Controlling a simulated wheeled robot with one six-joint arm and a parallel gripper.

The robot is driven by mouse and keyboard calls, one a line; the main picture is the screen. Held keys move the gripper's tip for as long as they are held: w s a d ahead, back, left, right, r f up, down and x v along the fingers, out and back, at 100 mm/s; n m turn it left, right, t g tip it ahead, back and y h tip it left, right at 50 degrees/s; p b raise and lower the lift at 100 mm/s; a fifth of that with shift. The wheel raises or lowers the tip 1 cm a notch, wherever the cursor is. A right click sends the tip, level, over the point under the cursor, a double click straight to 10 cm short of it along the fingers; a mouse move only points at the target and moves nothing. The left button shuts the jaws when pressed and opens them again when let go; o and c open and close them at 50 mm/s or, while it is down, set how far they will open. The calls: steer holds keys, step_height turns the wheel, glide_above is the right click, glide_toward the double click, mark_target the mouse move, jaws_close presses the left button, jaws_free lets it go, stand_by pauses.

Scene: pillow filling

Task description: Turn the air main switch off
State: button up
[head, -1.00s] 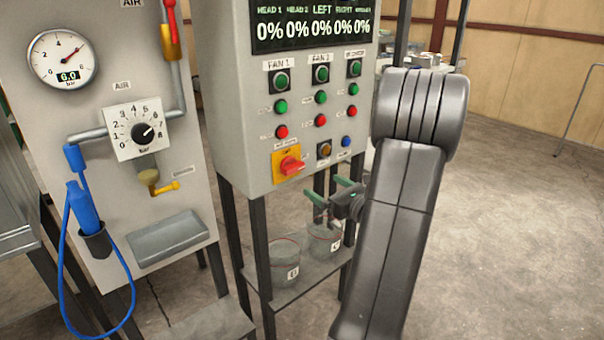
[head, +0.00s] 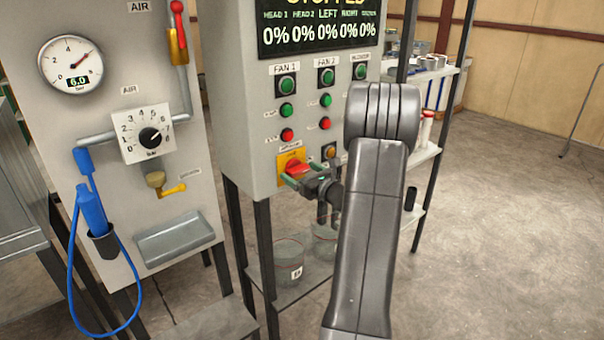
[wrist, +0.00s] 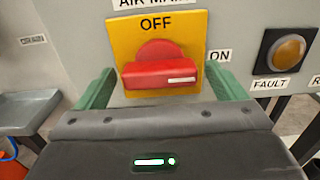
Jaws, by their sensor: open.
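The air main switch is a red rotary handle (wrist: 162,75) on a yellow plate (wrist: 195,30) on the control cabinet. In the wrist view the handle lies level, its white mark at the right end facing the ON label (wrist: 220,55); OFF is printed above it. The switch (head: 297,167) also shows in the head view, partly covered by my gripper. My gripper (wrist: 160,82) is open, its green fingers on the left and right of the handle. A gap shows on both sides; I cannot tell whether the fingertips reach past the handle's face.
An amber FAULT button (wrist: 288,53) sits just right of the switch. Green and red fan buttons (head: 287,135) are above it. The air panel (head: 115,190) with gauge and blue hose stands to the left.

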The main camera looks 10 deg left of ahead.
steer(key=c, duration=1)
steer(key=shift+f+b, duration=0.15)
steer(key=shift+b, duration=0.3)
steer(key=shift+n+b, duration=0.35)
steer(key=shift+n, duration=0.05)
steer(key=n+b, duration=1.4)
steer(key=b, duration=1)
steer(key=shift+f, duration=0.2)
steer(key=n+b, duration=0.3)
steer(key=shift+r, duration=0.3)
